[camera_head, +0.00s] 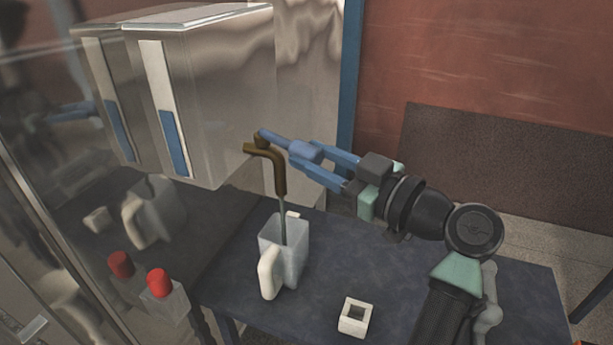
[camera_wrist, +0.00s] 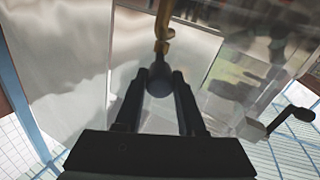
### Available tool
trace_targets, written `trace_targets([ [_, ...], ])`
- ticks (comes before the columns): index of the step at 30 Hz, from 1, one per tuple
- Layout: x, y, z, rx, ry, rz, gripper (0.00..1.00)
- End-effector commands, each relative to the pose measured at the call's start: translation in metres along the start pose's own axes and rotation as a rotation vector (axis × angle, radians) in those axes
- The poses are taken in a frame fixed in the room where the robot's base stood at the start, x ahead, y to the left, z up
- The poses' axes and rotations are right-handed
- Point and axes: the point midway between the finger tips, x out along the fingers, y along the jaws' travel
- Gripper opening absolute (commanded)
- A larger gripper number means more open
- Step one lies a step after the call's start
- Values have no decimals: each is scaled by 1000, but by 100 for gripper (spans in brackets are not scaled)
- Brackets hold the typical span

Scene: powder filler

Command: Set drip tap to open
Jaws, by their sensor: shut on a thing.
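The drip tap (camera_head: 273,158) is a brown bent spout at the lower right edge of a metal tank, with a blue lever (camera_head: 277,139) reaching right from its top. My gripper (camera_head: 308,163) comes from the right and is shut on the lever's outer end. In the wrist view, the rounded dark lever end (camera_wrist: 159,83) sits between my fingers (camera_wrist: 160,92), with the brown tap (camera_wrist: 164,35) beyond. A thin grey stream or rod runs from the spout into a pale jug (camera_head: 291,257) below; I cannot tell which.
The metal tank (camera_head: 225,95) stands left of the tap, beside a glossy panel (camera_head: 60,215) that mirrors the scene. A red button (camera_head: 160,282) on a grey box is at lower left. A small white hollow block (camera_head: 355,318) is on the dark table (camera_head: 420,285).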

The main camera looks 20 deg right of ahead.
Motion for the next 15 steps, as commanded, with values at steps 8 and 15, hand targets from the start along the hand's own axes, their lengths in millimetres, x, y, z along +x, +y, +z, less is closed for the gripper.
trace_targets([
  [8,0,6,3,3,3,-54,0],
  [15,1,6,3,4,2,-60,0],
])
